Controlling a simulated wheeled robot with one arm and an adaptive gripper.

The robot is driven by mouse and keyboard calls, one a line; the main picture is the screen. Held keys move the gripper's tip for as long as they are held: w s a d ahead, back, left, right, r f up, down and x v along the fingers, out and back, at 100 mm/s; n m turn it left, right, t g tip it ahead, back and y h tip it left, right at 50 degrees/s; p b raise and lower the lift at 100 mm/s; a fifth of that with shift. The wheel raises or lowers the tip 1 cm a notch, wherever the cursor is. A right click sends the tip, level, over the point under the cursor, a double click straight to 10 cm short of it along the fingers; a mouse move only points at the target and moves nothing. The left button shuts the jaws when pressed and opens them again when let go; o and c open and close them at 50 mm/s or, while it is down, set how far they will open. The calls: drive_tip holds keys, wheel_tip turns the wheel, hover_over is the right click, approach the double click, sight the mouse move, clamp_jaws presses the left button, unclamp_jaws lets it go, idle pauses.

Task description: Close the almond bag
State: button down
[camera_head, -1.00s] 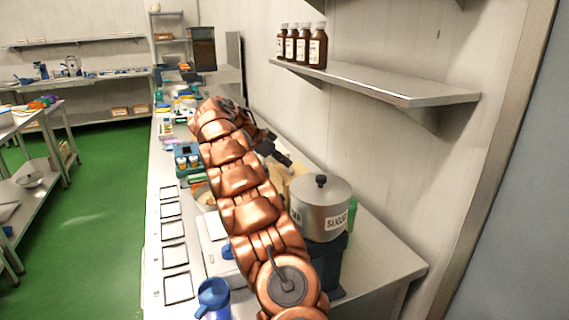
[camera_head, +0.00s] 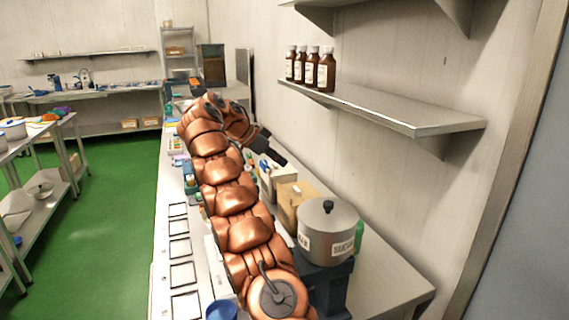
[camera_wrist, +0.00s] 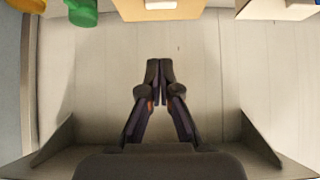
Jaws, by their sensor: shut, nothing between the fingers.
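My gripper (camera_head: 270,150) is at the end of my copper-coloured arm, above the counter near the wall. In the wrist view its dark fingers (camera_wrist: 159,68) are together and empty. A tan box-like or bag-like item (camera_head: 294,198) stands on the counter below and to the right of my gripper; I cannot tell if it is the almond bag. Two tan items, one in the middle (camera_wrist: 160,9) and one at the right (camera_wrist: 275,9), show at the top edge of the wrist view, cut off and apart from the fingers. No open bag mouth is visible.
A wall shelf (camera_head: 390,108) with brown bottles (camera_head: 311,68) juts out above. Square frames (camera_head: 181,248) line the counter's left edge. My arm hides part of the counter.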

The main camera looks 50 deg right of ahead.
drive_tip(key=shift+p+v, duration=1)
drive_tip(key=shift+v, duration=0.9)
